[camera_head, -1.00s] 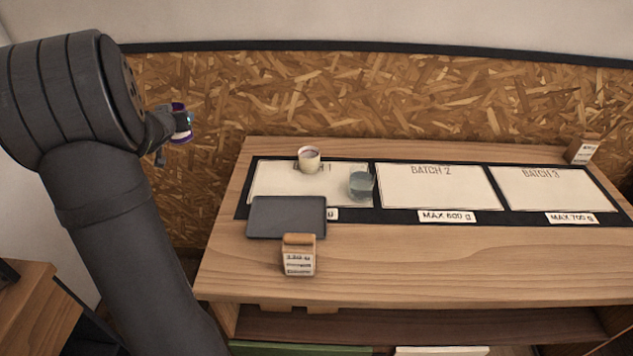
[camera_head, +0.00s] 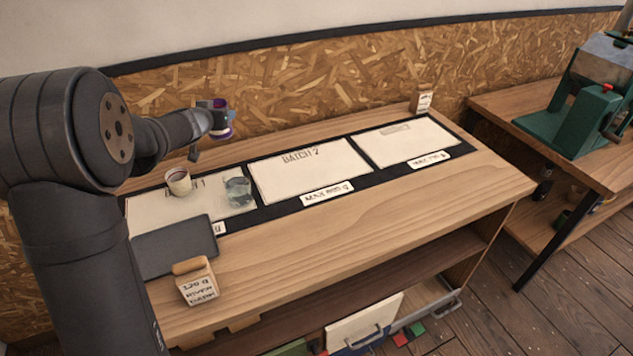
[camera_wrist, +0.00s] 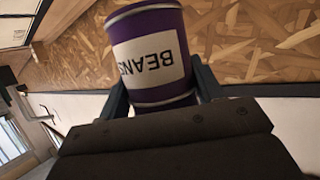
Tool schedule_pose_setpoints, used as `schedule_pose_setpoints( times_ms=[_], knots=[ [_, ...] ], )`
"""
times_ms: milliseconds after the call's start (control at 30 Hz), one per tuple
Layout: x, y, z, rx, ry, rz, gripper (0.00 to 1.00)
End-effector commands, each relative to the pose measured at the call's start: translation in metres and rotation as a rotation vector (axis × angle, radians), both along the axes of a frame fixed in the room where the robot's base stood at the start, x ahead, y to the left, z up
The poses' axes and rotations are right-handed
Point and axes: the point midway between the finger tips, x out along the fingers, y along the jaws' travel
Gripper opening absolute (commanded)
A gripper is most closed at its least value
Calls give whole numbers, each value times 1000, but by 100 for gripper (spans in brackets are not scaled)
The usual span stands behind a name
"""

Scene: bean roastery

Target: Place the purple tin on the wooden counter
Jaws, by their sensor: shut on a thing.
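The purple tin (camera_wrist: 150,28) has a white label reading BEANS, upside down in the wrist view. My gripper (camera_wrist: 162,88) is shut on it, a finger on each side. In the head view the tin (camera_head: 222,132) shows small and partly hidden at the end of my gripper (camera_head: 212,122), held up in front of the chipboard wall, behind the counter's back left part. The wooden counter (camera_head: 370,215) stands below and to the right, with bare wood along its front.
The Batch 2 panel (camera_head: 310,170) is empty. A green machine (camera_head: 590,100) stands on a right-hand table.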

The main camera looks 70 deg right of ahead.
Motion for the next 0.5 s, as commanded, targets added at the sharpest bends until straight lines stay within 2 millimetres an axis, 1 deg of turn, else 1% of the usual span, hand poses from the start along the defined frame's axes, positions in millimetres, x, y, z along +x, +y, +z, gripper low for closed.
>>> schedule_pose_setpoints(
  times_ms=[33, 100, 300, 333, 500],
  knots=[
    [-15, -9, 0, 0, -1, -23, 36],
    [-30, -18, 0, 0, -1, -46, 36],
    [-64, -37, -1, -1, 0, -96, 36],
    [-61, -36, -5, 1, 1, -93, 36],
    [-60, -35, -20, 0, 2, -91, 36]
  ],
)
